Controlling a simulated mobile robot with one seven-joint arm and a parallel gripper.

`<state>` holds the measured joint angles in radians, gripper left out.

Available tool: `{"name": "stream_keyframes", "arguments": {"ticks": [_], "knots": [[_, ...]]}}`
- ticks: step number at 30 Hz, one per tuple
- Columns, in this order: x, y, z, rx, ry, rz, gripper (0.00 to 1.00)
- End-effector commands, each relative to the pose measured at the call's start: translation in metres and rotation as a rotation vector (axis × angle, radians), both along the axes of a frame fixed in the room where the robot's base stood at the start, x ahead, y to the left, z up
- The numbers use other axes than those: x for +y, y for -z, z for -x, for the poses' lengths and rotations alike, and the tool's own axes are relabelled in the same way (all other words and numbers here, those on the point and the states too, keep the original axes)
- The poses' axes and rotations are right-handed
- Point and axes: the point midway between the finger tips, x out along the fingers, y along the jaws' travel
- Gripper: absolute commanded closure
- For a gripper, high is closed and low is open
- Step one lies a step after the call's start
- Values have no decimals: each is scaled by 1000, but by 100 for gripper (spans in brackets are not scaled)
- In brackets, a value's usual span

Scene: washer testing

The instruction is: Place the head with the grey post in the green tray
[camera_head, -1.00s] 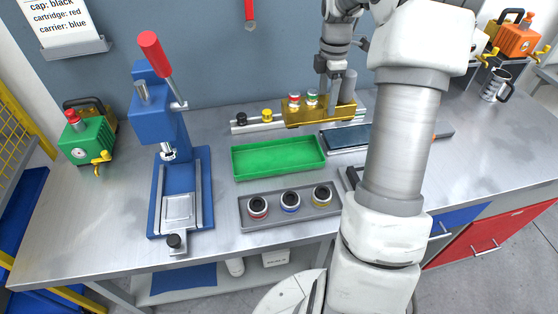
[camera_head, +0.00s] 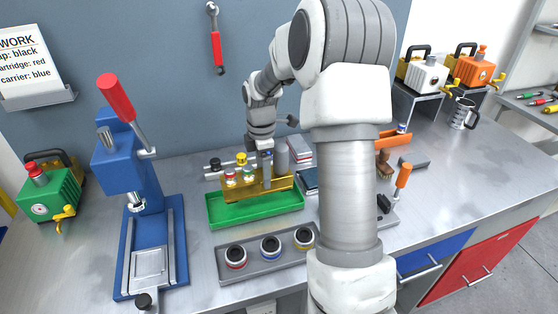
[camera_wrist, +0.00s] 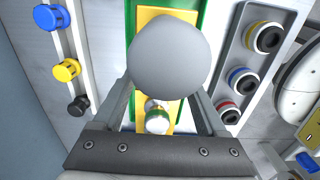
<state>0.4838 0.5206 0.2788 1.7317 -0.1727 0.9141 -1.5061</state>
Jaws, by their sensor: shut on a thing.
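The head is a gold block (camera_head: 262,194) with a grey post (camera_head: 281,159) and two small capped fittings, one red and one green. In the wrist view the post's round top (camera_wrist: 170,58) looms between the fingers (camera_wrist: 160,105), over the gold surface (camera_wrist: 153,20). The green tray (camera_head: 257,220) lies below the head, its near wall in view. The head appears over the tray's back half; whether it touches the tray floor cannot be told.
A grey holder (camera_head: 226,268) with three ringed cups stands in front of the tray. A blue press (camera_head: 128,160) stands left. A rail with black and yellow knobs (camera_head: 241,159) lies behind.

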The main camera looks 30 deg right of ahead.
Motion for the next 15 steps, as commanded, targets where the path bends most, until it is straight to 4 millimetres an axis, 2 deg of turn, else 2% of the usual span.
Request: {"name": "stream_keyframes", "arguments": {"ticks": [3,8,15], "knots": [[10,4,-2,-5,-1,2,100],[13,9,-2,-3,1,2,100],[12,38,-2,-2,1,1,100]]}}
